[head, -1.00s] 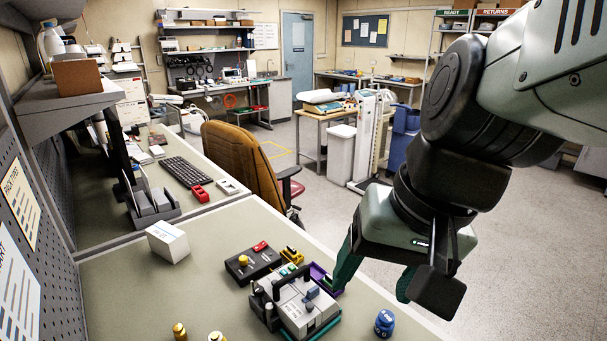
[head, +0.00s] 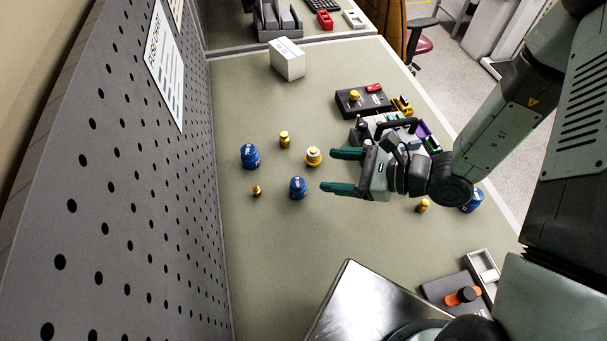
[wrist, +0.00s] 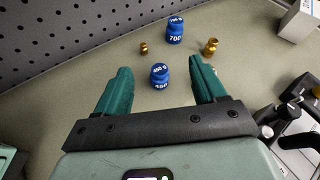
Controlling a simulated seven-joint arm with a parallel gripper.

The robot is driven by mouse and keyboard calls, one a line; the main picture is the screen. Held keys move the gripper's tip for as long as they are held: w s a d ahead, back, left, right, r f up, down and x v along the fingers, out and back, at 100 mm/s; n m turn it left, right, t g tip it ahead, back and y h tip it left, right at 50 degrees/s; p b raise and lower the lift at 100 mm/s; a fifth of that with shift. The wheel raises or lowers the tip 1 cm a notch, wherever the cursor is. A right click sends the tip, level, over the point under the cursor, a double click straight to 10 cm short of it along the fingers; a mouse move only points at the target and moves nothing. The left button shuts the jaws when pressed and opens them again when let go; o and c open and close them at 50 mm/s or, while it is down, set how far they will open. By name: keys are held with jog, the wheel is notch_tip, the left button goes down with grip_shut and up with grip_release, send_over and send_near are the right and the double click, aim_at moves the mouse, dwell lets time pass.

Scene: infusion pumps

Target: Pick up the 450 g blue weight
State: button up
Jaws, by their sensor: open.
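The 450 g blue weight (head: 298,188) stands upright on the bench. In the wrist view its label reads 450, and the weight (wrist: 160,77) shows between the two finger lines. My gripper (head: 336,171) is open and empty, its green fingers pointing left toward the weight, with the fingertips just right of it in the head view. In the wrist view the gripper (wrist: 160,65) has a finger on each side of the weight, with clear gaps. Height above the bench is hard to tell.
A larger blue 700 g weight (head: 250,156) stands beyond. Another blue weight (head: 474,201) is at the right edge. A pegboard wall (head: 130,200) bounds the left; a pump device (head: 365,130) sits behind my gripper.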

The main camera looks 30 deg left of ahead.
aim_at(293, 182)
jog(key=f+m, duration=0.1)
jog(key=f, duration=0.1)
jog(key=s+f+m+t, duration=0.1)
jog(key=f, duration=0.1)
jog(key=f+m, duration=0.1)
jog(key=f, duration=0.1)
jog(key=shift+s+a+f, duration=0.2)
jog(key=shift+a+f, duration=0.05)
jog(key=shift+a, duration=0.1)
jog(key=shift+s+a+f+m+t, duration=0.1)
jog(key=shift+a+f+m+t, duration=0.1)
jog(key=shift+f+m+t, duration=0.1)
jog(key=x, duration=0.5)
jog(key=shift+a+f, duration=0.1)
jog(key=shift+x, duration=2.6)
jog(key=shift+w, duration=0.35)
grip_shut()
